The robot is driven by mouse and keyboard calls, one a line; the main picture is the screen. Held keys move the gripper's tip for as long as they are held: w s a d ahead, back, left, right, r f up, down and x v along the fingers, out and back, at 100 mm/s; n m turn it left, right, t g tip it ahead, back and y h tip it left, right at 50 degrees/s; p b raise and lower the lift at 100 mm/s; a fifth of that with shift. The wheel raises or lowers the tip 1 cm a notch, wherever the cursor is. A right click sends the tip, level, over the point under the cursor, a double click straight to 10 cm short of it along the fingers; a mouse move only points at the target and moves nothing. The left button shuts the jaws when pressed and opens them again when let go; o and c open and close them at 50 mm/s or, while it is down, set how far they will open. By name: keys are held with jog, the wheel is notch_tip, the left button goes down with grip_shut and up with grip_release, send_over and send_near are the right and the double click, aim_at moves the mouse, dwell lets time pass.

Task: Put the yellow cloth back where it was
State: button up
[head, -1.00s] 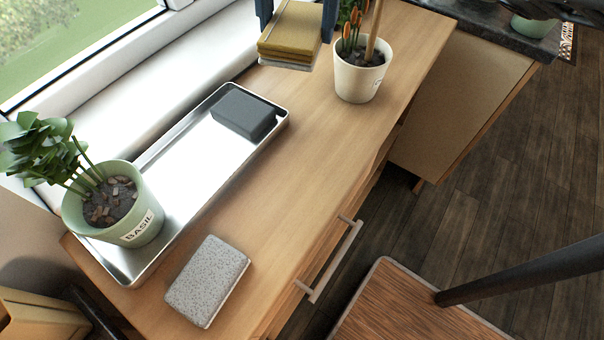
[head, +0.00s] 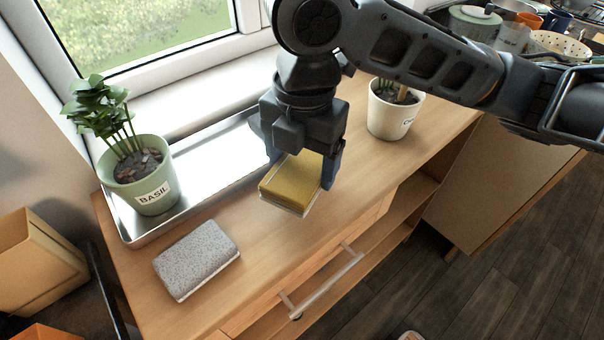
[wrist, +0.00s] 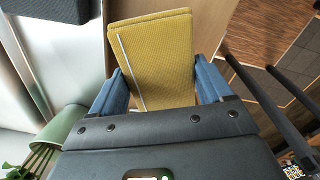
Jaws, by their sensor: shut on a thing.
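The yellow cloth (head: 288,184) is a folded flat pad with a pale lower edge. My gripper (head: 301,163) is shut on it, with a blue finger at each side, and it hangs over the wooden counter in front of the tray. I cannot tell how high above the wood it is. In the wrist view the cloth (wrist: 155,55) sits between the fingers of my gripper (wrist: 163,86), with a thin white line along it.
A metal tray (head: 208,168) by the window holds a basil pot (head: 152,190); a dark block (wrist: 50,8) shows in the wrist view. A speckled grey pad (head: 197,258) lies at left. A white pot (head: 390,115) stands behind right. Bare counter lies between.

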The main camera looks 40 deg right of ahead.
aim_at(302, 180)
jog(key=shift+f, duration=2.05)
jog(key=shift+f, duration=0.2)
jog(key=o, duration=1)
jog(key=shift+r, duration=0.1)
jog(key=shift+r, duration=0.1)
notch_tip(302, 180, up, 12)
jog(key=shift+s+r+p, duration=0.1)
jog(key=shift+p, duration=0.35)
